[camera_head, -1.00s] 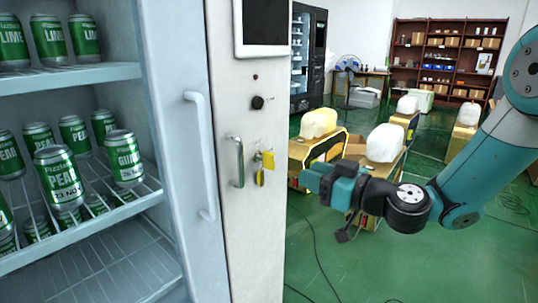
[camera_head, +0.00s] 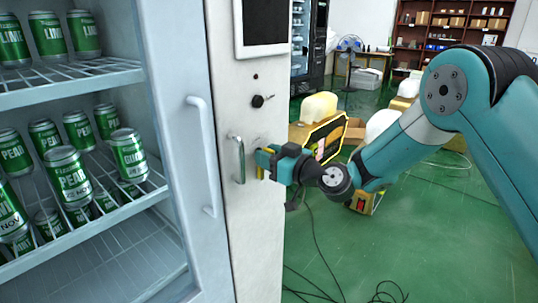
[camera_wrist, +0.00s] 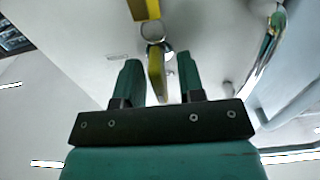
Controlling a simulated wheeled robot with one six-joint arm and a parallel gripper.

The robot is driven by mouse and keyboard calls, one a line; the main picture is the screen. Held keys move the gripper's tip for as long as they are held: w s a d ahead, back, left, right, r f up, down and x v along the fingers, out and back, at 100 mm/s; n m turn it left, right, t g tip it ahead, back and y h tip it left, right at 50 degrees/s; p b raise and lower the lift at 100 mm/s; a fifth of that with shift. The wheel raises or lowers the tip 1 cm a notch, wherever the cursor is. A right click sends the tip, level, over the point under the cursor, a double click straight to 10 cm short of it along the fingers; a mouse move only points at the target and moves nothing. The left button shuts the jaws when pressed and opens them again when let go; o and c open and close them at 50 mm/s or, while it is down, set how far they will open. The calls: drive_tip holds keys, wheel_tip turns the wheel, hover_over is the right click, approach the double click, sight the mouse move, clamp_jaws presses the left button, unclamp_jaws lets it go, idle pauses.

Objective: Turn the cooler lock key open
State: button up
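The cooler lock key is yellow and sits in the lock on the white panel beside the cooler door. In the wrist view the yellow key (camera_wrist: 156,75) hangs from a round metal lock (camera_wrist: 153,32), between my two finger tips. My gripper (camera_wrist: 160,80) is open, with a gap on both sides of the key. In the head view my gripper (camera_head: 262,163) is at the panel, just right of the metal handle (camera_head: 238,160), and hides most of the key and lock. A second yellow piece (camera_wrist: 145,8) shows at the top of the wrist view.
The cooler door (camera_head: 170,120) with its long pale handle (camera_head: 203,155) is to the left, with several green cans behind it. A black knob (camera_head: 258,101) and a dark screen (camera_head: 265,25) are above my gripper.

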clamp_jaws()
drive_tip(key=shift+m, duration=0.3)
drive_tip(key=m+b, duration=0.1)
drive_tip(key=m, duration=0.1)
drive_tip(key=shift+m, duration=0.4)
drive_tip(key=m, duration=0.3)
drive_tip(key=shift+w+d+m+b, duration=0.1)
drive_tip(key=shift+m+b, duration=0.3)
drive_tip(key=m+p, duration=0.1)
drive_tip(key=m, duration=0.4)
drive_tip(key=m+p, duration=0.1)
drive_tip(key=m, duration=0.4)
drive_tip(key=shift+w+d+f+m+p, duration=0.1)
drive_tip(key=shift+f+m+p, duration=0.1)
drive_tip(key=shift+m+p, duration=0.2)
